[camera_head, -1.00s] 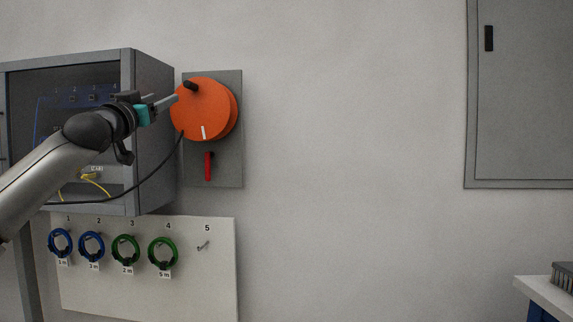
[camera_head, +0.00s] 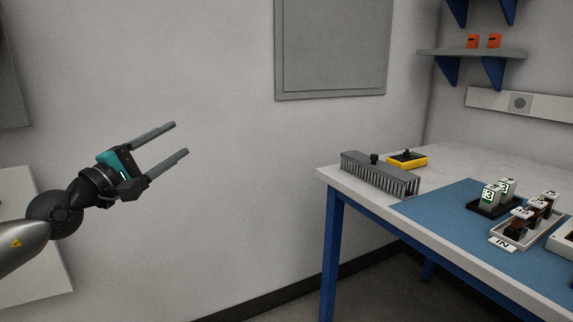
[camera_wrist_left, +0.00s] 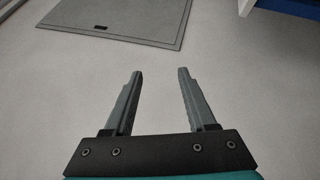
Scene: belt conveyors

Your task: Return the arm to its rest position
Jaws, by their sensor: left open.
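My left gripper (camera_head: 182,138) comes in from the left in the head view, its two grey fingers spread apart with nothing between them. It is in free air in front of the bare wall, left of the workbench. In the left wrist view the gripper (camera_wrist_left: 158,82) also shows its fingers apart and empty, with wall beyond them. My right gripper is in neither view.
A workbench (camera_head: 345,184) with a blue mat (camera_head: 430,207) stands at the right, holding a grey comb-like block (camera_head: 378,176), a yellow box (camera_head: 408,163) and small trays of modules. A grey wall panel (camera_head: 332,48) hangs behind. A shelf (camera_head: 470,54) is at upper right.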

